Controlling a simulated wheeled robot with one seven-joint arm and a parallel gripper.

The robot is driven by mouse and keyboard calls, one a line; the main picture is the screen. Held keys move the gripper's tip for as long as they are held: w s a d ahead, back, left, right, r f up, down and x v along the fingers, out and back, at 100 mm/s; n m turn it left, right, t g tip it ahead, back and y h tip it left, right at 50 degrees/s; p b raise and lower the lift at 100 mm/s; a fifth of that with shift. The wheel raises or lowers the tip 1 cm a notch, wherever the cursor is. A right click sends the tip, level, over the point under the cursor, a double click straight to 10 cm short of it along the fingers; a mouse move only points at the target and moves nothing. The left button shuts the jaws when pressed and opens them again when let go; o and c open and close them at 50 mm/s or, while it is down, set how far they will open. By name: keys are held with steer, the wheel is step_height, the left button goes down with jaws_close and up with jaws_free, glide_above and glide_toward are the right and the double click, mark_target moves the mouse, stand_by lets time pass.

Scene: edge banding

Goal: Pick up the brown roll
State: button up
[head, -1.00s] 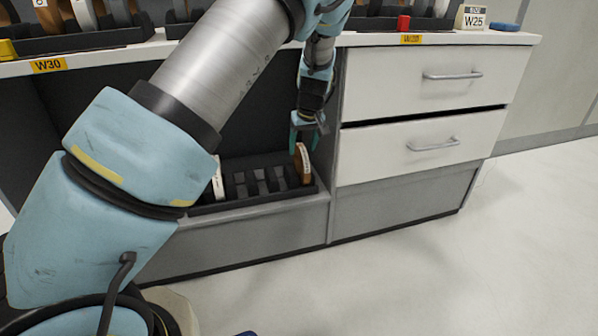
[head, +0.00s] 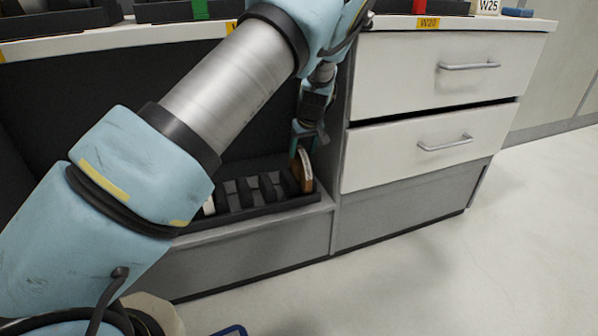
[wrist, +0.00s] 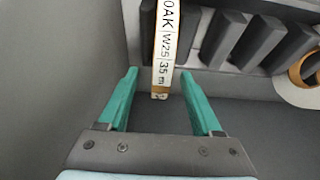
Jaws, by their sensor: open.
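The brown roll (head: 303,170) stands on edge in the right end of a black slotted rack (head: 262,208) on the low shelf. In the wrist view the roll shows edge-on with a white label (wrist: 165,45) reading "OAK W25 35 m". My gripper (head: 305,140) is just above the roll in the head view. In the wrist view my gripper (wrist: 158,75) is open, with one green finger to each side of the roll's near end. I cannot tell whether a finger touches it.
Another roll, white with a brown core (wrist: 303,80), stands further along the rack. A grey cabinet wall (wrist: 60,80) is close on the left in the wrist view. Drawers (head: 430,145) stand to the right of the shelf. The worktop edge (head: 130,38) runs above.

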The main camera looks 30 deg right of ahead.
steer(key=b, duration=0.2)
glide_above(299, 176)
step_height(299, 176, down, 6)
steer(key=shift+a+f, duration=0.1)
steer(key=shift+c, duration=0.2)
jaws_close()
stand_by(1.1)
